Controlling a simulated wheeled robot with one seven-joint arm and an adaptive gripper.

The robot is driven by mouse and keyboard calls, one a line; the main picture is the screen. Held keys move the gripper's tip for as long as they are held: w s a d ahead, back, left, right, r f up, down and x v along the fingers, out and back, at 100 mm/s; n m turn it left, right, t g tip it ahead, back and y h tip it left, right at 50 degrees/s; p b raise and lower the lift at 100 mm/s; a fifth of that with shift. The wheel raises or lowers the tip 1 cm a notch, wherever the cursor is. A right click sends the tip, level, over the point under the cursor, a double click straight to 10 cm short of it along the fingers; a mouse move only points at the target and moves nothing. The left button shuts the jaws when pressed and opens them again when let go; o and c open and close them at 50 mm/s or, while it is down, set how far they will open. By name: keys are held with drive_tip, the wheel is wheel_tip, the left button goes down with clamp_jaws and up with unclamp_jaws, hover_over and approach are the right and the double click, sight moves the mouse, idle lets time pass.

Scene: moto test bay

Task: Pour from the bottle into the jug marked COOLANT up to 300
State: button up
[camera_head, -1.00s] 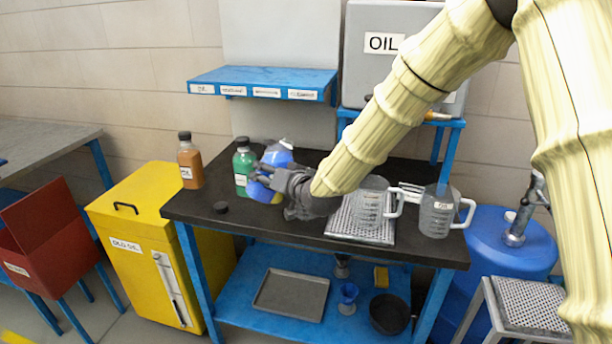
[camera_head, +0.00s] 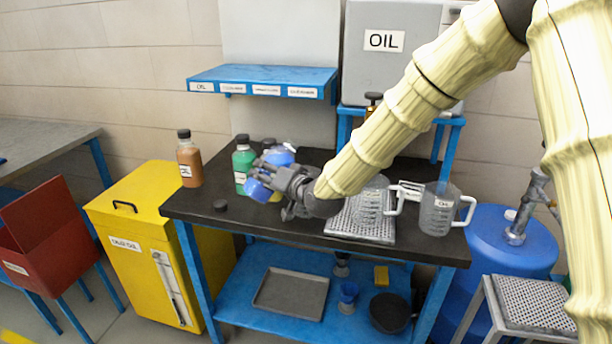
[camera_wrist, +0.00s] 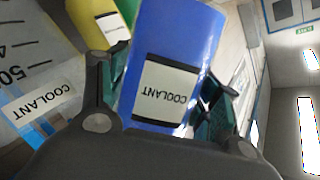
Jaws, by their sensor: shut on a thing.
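My gripper (camera_head: 270,176) is shut on a blue bottle (camera_head: 258,190) above the dark bench. In the wrist view the bottle (camera_wrist: 182,45) lies between the fingers, its COOLANT label upside down; it appears tilted. Its mouth is not in view. In the wrist view a clear jug marked COOLANT (camera_wrist: 25,75), with scale marks, stands left of the gripper. In the head view a clear jug (camera_head: 371,208) on the perforated tray is partly behind my arm, to the right of my gripper. I cannot make out any liquid level in it.
A second clear jug (camera_head: 437,212) stands at the bench's right end. A green bottle (camera_head: 243,165) and a brown bottle (camera_head: 189,162) stand at the left, with a small black cap (camera_head: 220,205) in front. A blue shelf (camera_head: 262,78) overhangs the back.

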drive_tip(key=shift+a+f+m, duration=0.1)
drive_tip(key=shift+f+m, duration=0.2)
drive_tip(key=shift+s+a+b, duration=0.1)
drive_tip(key=shift+a+b, duration=0.05)
drive_tip(key=shift+b, duration=0.15)
drive_tip(key=shift+f+m, duration=0.2)
drive_tip(key=shift+m, duration=0.2)
idle(0.3)
drive_tip(key=shift+s+a+m+y+b, duration=0.1)
drive_tip(key=shift+a+m+y+b, duration=0.2)
drive_tip(key=shift+y, duration=0.1)
drive_tip(key=shift+s+a+m+b, duration=0.1)
drive_tip(key=shift+a+m+b, duration=0.2)
drive_tip(key=shift+m, duration=0.3)
idle(0.9)
drive_tip(key=shift+a+r+m+y, duration=0.1)
drive_tip(key=shift+r+m+y, duration=0.3)
drive_tip(key=shift+r+m, duration=0.4)
idle(0.8)
drive_tip(key=shift+d+r+m+t+y, duration=0.3)
drive_tip(key=shift+d+r+m, duration=0.1)
drive_tip(key=shift+r+m, duration=0.3)
idle(2.5)
